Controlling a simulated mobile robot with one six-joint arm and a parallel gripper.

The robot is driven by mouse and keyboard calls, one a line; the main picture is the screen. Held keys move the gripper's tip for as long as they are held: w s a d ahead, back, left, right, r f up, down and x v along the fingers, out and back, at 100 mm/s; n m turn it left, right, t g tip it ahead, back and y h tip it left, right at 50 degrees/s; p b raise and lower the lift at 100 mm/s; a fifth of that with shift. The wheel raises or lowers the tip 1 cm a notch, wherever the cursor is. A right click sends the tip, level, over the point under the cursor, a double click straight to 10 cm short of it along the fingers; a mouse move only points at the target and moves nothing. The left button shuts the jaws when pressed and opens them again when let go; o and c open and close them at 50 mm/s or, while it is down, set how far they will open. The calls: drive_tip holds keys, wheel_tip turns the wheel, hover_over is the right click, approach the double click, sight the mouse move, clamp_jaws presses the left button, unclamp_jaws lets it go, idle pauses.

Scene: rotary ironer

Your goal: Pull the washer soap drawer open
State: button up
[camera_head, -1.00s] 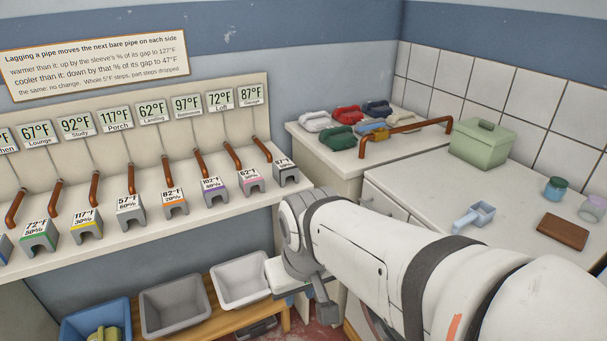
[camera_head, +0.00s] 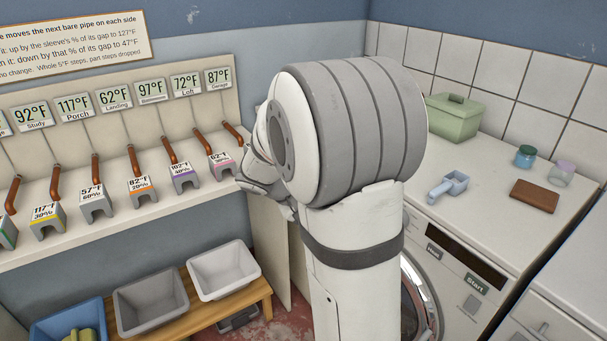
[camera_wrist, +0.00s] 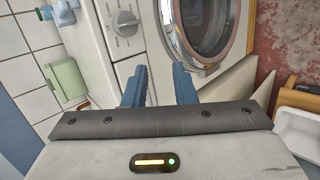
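The washer (camera_head: 455,270) stands at the right in the head view, with its dark display, Start button and part of its round door showing. My arm hides the left part of its front. In the wrist view the washer front is seen sideways, with a dial (camera_wrist: 125,22) and the round door (camera_wrist: 205,25). A pale rectangular panel beside the dial (camera_wrist: 128,67) looks like the soap drawer front; a finger partly covers it. My gripper (camera_wrist: 160,84) has two blue fingers spread apart, empty, in front of the washer face. Whether they touch it I cannot tell.
On the washer top lie a scoop (camera_head: 448,187), a brown wallet-like item (camera_head: 534,196), jars (camera_head: 525,156) and a green box (camera_head: 453,118). A bench with bins (camera_head: 223,270) stands at lower left. A shelf with pipes and sleeves (camera_head: 138,186) runs along the left wall.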

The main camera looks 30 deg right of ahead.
drive_tip(key=w+d+f+n+t+h+b, duration=0.1)
drive_tip(key=w+d+f+h, duration=0.3)
drive_tip(key=w, duration=0.3)
drive_tip(key=w+d+f+n+t+h+b, duration=0.1)
drive_tip(key=w+d+f+h, duration=0.15)
drive_tip(key=w+d, duration=0.3)
drive_tip(key=shift+t, duration=0.3)
drive_tip(key=d, duration=0.2)
drive_tip(key=w+d+f, duration=0.1)
drive_tip(key=d, duration=0.2)
drive_tip(key=w+d+f, duration=0.1)
drive_tip(key=d, duration=0.1)
drive_tip(key=shift+d+f+p, duration=0.15)
drive_tip(key=shift+f+p, duration=0.1)
drive_tip(key=shift+p, duration=0.05)
drive_tip(key=shift+c, duration=0.6)
clamp_jaws()
drive_tip(key=shift+s, duration=0.1)
